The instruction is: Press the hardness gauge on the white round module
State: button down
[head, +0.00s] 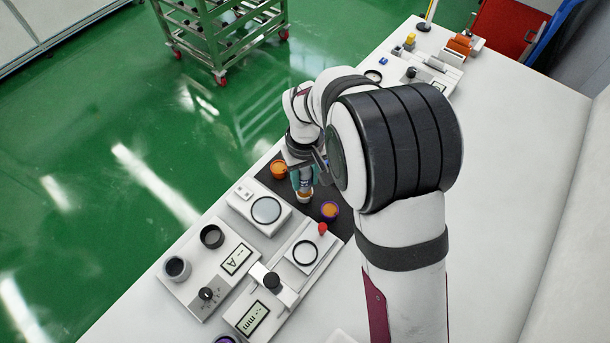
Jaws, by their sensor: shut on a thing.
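My gripper (302,178) is at the dark mat in the middle of the picture, pointing down. It is shut on a small blue and pale thing, apparently the hardness gauge, mostly hidden by the fingers and wrist. Right beneath it is the pale white round module (304,197), largely covered. I cannot tell whether the two touch. An orange-topped round module (279,169) stands to the upper left, and a purple one with an orange top (329,211) to the lower right. The grey box with the "A" display (236,259) shows dashes.
Left of the mat (268,181) is a white box with a round plate (266,210). Dark-rimmed cups (177,268) stand at the left. The white table (500,220) is clear at right.

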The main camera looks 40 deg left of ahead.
aim_at(305, 170)
jog(key=shift+f, duration=0.6)
dwell(0.9)
jog(key=shift+r, duration=3.05)
